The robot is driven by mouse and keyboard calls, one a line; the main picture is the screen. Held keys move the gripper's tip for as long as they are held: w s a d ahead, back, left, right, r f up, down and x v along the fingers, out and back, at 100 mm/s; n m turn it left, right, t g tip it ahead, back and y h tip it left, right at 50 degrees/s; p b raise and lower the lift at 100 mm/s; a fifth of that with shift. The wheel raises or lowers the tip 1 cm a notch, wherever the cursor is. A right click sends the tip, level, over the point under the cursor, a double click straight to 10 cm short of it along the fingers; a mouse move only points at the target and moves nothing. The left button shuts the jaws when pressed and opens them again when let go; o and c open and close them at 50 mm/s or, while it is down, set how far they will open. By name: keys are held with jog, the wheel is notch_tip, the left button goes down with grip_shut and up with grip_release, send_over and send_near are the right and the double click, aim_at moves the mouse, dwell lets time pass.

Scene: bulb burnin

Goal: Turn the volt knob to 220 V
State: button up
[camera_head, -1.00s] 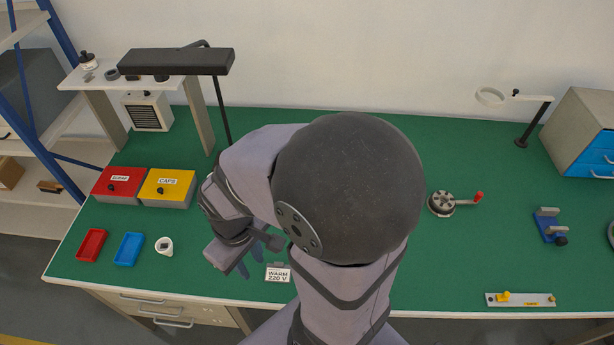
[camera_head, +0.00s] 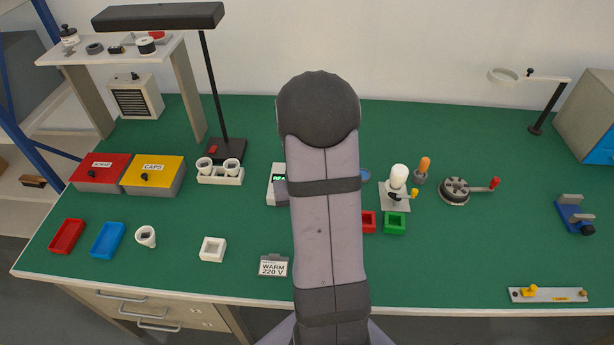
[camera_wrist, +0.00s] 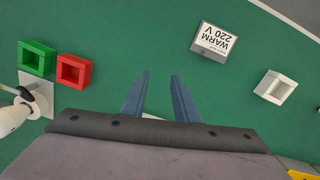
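No volt knob can be made out in either view. A white device with a green-lit display (camera_head: 278,180) stands mid-table, partly hidden behind my arm; any knob on it is hidden. A card reading "WARM 220 V" (camera_head: 273,266) stands near the front edge; the wrist view shows it too (camera_wrist: 215,42). My gripper (camera_wrist: 159,76) shows in the wrist view with two blue fingers apart and only green table between the tips. A pale strip (camera_wrist: 151,117) shows between the finger bases; I cannot tell what it belongs to. My arm hides the gripper in the head view.
A red tray (camera_wrist: 73,71) and a green tray (camera_wrist: 37,58) lie left of the fingers in the wrist view. A white square holder (camera_head: 212,249) stands left of the card. A white bulb (camera_head: 398,177) stands upright right of my arm.

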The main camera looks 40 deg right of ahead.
jog(key=shift+m+t+h, duration=0.4)
jog(key=shift+t+h, duration=0.3)
jog(key=shift+t, duration=0.2)
jog(key=w+d, duration=0.4)
jog(key=d, duration=0.1)
jog(key=w+d, duration=0.2)
jog(key=w, duration=0.1)
jog(key=shift+d+r, duration=0.3)
jog(key=w+d+r+m+t+h, duration=0.2)
jog(key=w+d+r, duration=0.3)
jog(key=w+d, duration=0.15)
jog(key=shift+w+a+p+x, duration=0.1)
jog(key=shift+a+p+x, duration=0.2)
jog(key=shift+x, duration=0.95)
jog(key=shift+w+a+p+x, duration=0.15)
jog(key=shift+p+x, duration=0.2)
jog(key=shift+x, duration=0.85)
jog(key=shift+w+a+p+x, duration=0.15)
jog(key=shift+p+x, duration=0.2)
jog(key=shift+x, duration=0.9)
jog(key=shift+f, duration=0.1)
grip_shut()
